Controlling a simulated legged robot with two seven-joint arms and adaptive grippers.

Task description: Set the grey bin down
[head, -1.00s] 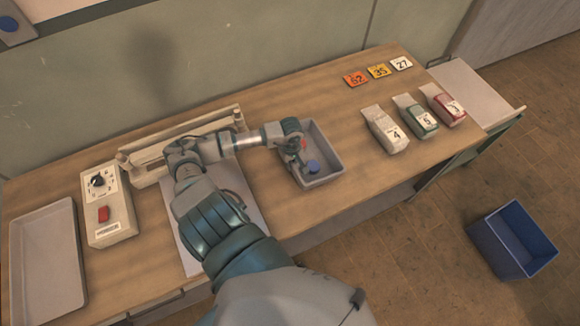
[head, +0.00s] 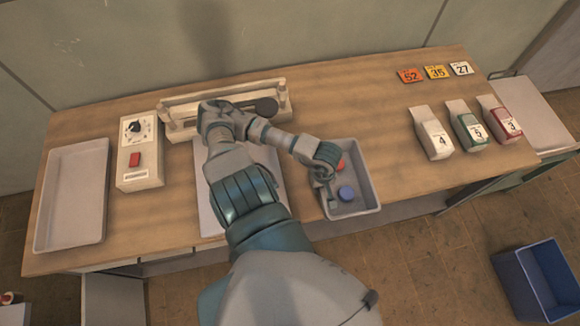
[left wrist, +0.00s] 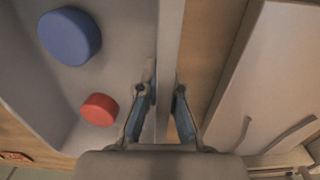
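The grey bin (head: 371,212) is at the front of the wooden table, with a red round piece (head: 341,166) and a blue round piece (head: 346,193) in it. Both pieces also show in the left wrist view, the red one (left wrist: 99,110) and the blue one (left wrist: 69,36). My left gripper (head: 331,200) is at the bin's left wall. In the left wrist view its fingers (left wrist: 165,88) are on either side of that wall and look closed on it. I cannot tell whether the bin's base touches the table. My right gripper is not in view.
A control box (head: 140,154), a pale tray (head: 72,198) and a long beige fixture (head: 183,119) are to the left. Several bags (head: 433,138) and cards (head: 437,72) are to the right. A blue bin (head: 519,283) is on the floor.

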